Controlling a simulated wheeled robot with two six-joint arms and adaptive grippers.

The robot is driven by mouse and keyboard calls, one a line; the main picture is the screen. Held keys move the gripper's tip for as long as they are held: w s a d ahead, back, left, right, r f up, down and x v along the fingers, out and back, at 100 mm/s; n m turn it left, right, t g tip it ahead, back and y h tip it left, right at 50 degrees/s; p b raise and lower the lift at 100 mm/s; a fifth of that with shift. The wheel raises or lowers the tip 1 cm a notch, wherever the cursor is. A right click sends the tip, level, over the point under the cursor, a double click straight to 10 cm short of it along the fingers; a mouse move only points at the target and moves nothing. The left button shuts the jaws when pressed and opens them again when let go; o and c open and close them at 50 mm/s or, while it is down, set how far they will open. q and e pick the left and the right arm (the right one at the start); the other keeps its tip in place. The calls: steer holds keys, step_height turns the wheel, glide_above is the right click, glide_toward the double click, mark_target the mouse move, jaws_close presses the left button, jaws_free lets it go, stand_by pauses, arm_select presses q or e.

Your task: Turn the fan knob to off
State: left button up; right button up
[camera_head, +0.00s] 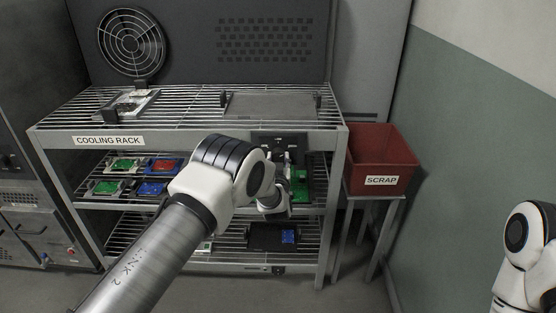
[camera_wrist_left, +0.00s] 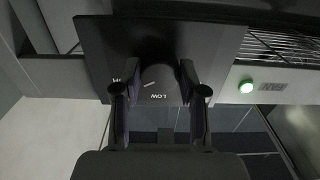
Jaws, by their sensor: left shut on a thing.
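The fan knob (camera_wrist_left: 158,88) is a dark round knob with a pale pointer line, on a black panel (camera_wrist_left: 103,45). The panel also shows in the head view (camera_head: 268,138), at the right end of the cooling rack's front edge. The word LOW shows upside down by the knob; another label starting with H is partly covered by a finger. My left gripper (camera_wrist_left: 156,80) is shut on the knob, one finger on each side. In the head view my left gripper (camera_head: 288,160) is in front of the panel and hides the knob. My right gripper is out of view.
A lit green lamp (camera_wrist_left: 246,87) is beside the panel. The fan (camera_head: 132,43) stands at the back left of the cooling rack (camera_head: 60,118). Lower shelves hold several circuit boards (camera_head: 125,164). A red scrap bin (camera_head: 382,160) stands to the right.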

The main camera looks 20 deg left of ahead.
arm_select(q)
steer(key=shift+n, duration=0.3)
steer(key=shift+f+n+b, duration=0.1)
steer(key=shift+n+b, duration=0.6)
steer(key=shift+n, duration=0.1)
steer(key=n+b, duration=0.1)
steer(key=n, duration=0.2)
steer(key=shift+b, duration=0.4)
steer(key=n+b, duration=0.3)
steer(key=n, duration=0.3)
steer(key=shift+d+n, duration=0.1)
steer(key=shift+n, duration=0.3)
steer(key=n+b, duration=0.3)
steer(key=n, duration=0.3)
steer(key=n+b, duration=0.2)
steer(key=n, duration=0.1)
steer(key=shift+n, duration=0.3)
steer(key=shift+r+n+b, duration=0.25)
steer(key=shift+n+b, duration=0.7)
steer(key=shift+n, duration=0.25)
